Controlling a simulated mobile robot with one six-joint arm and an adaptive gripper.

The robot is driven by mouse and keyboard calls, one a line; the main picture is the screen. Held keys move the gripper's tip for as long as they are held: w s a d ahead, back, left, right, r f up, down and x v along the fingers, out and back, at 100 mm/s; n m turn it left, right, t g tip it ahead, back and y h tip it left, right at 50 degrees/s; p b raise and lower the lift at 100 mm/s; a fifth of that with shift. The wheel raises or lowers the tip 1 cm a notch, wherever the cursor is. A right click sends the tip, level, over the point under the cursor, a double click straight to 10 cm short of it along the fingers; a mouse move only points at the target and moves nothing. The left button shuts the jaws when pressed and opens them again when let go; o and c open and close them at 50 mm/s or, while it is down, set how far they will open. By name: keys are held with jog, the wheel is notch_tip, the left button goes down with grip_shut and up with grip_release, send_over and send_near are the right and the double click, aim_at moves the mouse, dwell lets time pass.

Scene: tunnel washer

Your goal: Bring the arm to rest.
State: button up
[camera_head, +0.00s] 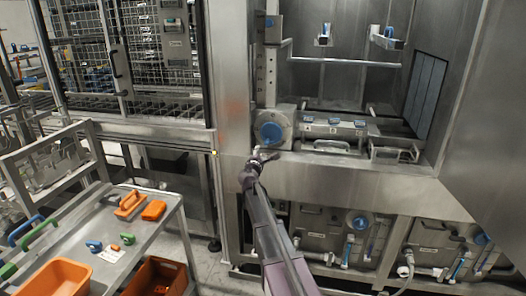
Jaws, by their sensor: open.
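My arm reaches up from the bottom middle of the head view toward the front of the steel washer (330,178). My gripper (263,154) is at its far end, small in the picture, just below a round blue knob (270,132) on the washer. It is open, and I see nothing held in it. I cannot tell whether the gripper touches the knob's housing or is apart from it.
A steel cart (150,235) at the left bears orange blocks (153,210), blue and green handles and an orange bin (55,280). A darker orange crate (158,277) sits lower. Pipes and valves (350,245) line the washer's lower right. A large panel (487,130) stands at the right.

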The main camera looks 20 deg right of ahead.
jog(key=shift+s+a, duration=0.3)
jog(key=shift+s, duration=0.2)
jog(key=s+a+f+m+g+y+p, duration=0.1)
jog(key=s+a+f+m+g+p, duration=0.2)
jog(key=s+m, duration=0.45)
jog(key=s+f+m+g+y+p, duration=0.1)
jog(key=s+f+m+g+p, duration=0.15)
jog(key=s+m+g, duration=0.6)
jog(key=s+a+f+m+g+y+p, duration=0.1)
jog(key=s+a+y+p, duration=0.2)
jog(key=s+a, duration=0.4)
jog(key=s+a+m+g+y+p, duration=0.1)
jog(key=s+a+y, duration=0.4)
jog(key=s, duration=0.9)
jog(key=a+g+p, duration=0.1)
jog(key=a+p, duration=0.1)
jog(key=a, duration=0.1)
jog(key=shift+s+f, duration=0.3)
jog(key=shift+f, duration=0.05)
